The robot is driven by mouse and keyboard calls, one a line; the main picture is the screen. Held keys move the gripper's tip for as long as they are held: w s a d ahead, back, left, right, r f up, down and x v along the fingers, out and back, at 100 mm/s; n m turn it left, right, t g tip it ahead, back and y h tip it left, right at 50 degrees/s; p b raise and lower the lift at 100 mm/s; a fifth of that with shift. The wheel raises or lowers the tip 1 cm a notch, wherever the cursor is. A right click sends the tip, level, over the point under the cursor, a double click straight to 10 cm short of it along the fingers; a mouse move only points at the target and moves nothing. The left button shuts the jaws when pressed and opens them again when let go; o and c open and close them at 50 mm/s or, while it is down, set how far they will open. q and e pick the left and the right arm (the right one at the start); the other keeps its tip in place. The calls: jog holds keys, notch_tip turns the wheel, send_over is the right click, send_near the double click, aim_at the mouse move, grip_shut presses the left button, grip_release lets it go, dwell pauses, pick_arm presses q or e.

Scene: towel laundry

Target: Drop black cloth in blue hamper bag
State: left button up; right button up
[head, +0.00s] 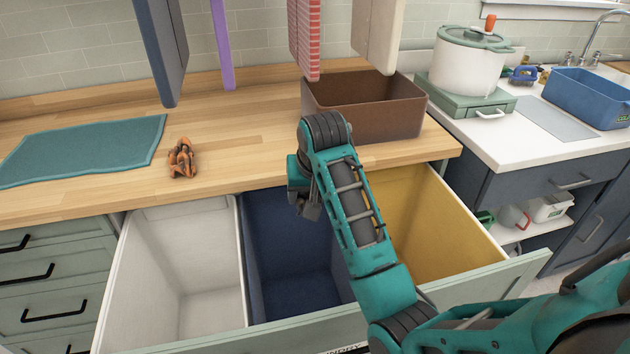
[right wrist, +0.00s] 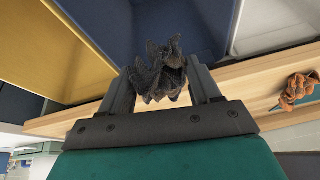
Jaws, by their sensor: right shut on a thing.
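My right gripper (right wrist: 164,80) is shut on a crumpled black cloth (right wrist: 160,70), which bunches up between the two fingers in the right wrist view. In the head view my right gripper (head: 306,203) points down at the counter's front edge, over the back of the blue hamper bag (head: 285,240). The cloth cannot be made out clearly there. The blue bag is the middle compartment of the pulled-out drawer, and my arm hides part of it. It also shows beyond the fingers in the right wrist view (right wrist: 180,22). My left gripper is not in view.
A white bag (head: 195,260) lies left of the blue one and a yellow bag (head: 425,220) right. On the counter are a teal towel (head: 80,150), a crumpled orange cloth (head: 182,160) and a brown box (head: 385,115). Several towels or boards hang above the counter.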

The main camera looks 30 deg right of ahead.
jog(key=shift+f, duration=2.3)
jog(key=o, duration=1.1)
jog(key=v, duration=1.2)
jog(key=shift+r+b, duration=0.3)
jog(key=shift+r, duration=0.1)
jog(key=shift+s, duration=0.2)
